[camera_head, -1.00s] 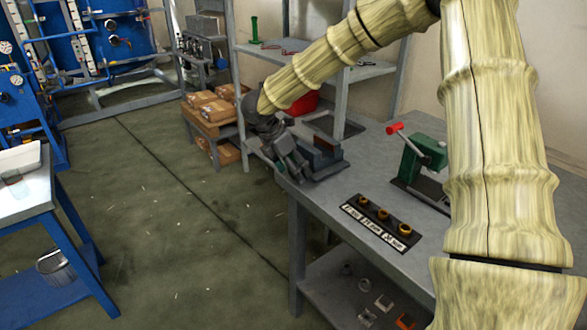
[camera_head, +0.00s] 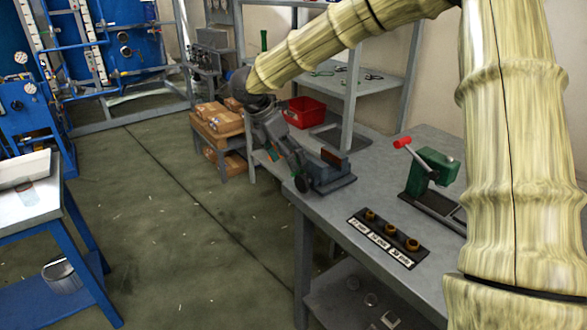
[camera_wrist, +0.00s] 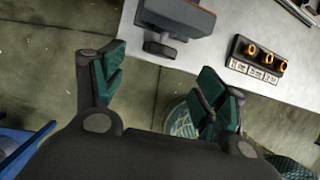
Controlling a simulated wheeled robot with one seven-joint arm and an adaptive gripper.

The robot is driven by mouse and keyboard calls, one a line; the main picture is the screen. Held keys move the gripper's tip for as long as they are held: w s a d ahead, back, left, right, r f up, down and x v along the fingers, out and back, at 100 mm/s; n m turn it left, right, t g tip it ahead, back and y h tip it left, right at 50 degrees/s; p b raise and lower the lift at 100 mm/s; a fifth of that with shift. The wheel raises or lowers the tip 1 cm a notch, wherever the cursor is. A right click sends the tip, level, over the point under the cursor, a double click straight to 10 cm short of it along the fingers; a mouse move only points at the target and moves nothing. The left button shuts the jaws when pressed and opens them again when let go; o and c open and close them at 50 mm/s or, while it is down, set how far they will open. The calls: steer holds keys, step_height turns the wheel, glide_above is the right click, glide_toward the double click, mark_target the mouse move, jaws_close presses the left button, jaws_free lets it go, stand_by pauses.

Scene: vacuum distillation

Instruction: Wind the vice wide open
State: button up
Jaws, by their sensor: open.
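The vice (camera_head: 335,180) is a grey-blue block with a brown jaw face, at the near left corner of the grey bench. In the wrist view the vice (camera_wrist: 180,14) is at the top, with a dark screw end and crossbar (camera_wrist: 162,45) sticking out past the bench edge. My gripper (camera_wrist: 160,85) is open and empty, its green-padded fingers spread below the screw end, apart from it in the picture. In the head view my gripper (camera_head: 298,170) hangs just left of the vice and partly hides its screw side. The jaw gap is hard to make out.
A green press-like tool with a red-tipped lever (camera_head: 435,165) stands on the bench to the right. A black strip with several brass rings and labels (camera_head: 387,238) lies near the front edge. A red bin (camera_head: 304,112) is behind. Floor left of the bench is open.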

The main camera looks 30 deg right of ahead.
steer(key=shift+v, duration=1)
